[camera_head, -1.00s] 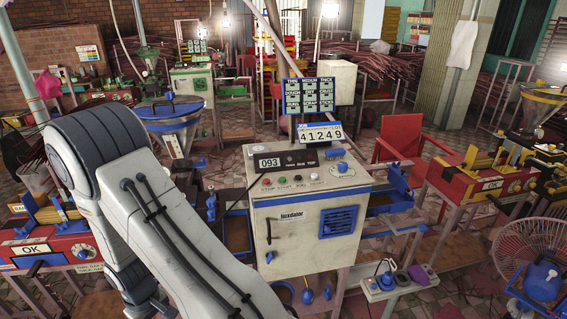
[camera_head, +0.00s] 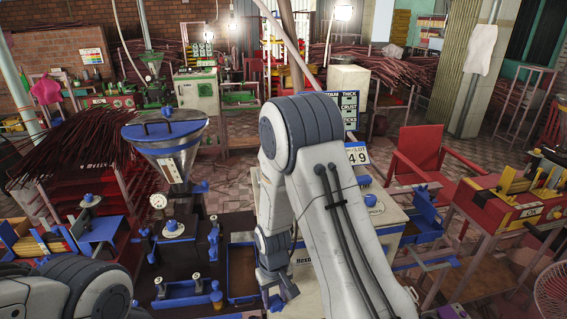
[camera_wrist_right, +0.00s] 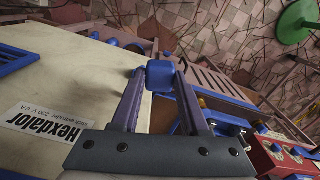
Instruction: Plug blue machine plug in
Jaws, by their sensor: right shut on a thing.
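My right gripper (camera_wrist_right: 160,85) is shut on a small blue block-shaped piece, which looks like the blue plug (camera_wrist_right: 160,75), at its fingertips in the right wrist view. In the head view my right gripper (camera_head: 277,288) hangs low beside the cream machine with blue trim (camera_head: 384,213), left of its front. My right arm hides most of that machine. Its pale front panel with the Hexdalor label (camera_wrist_right: 42,122) shows at left in the wrist view. No socket can be made out now. My left arm shows at the lower left, its gripper out of view.
A blue-rimmed hopper machine (camera_head: 170,145) stands left of my right arm. A red chair (camera_head: 418,165) and a red machine (camera_head: 510,195) stand at right. A fan (camera_head: 552,290) is at the lower right edge. Tiled floor shows between the benches.

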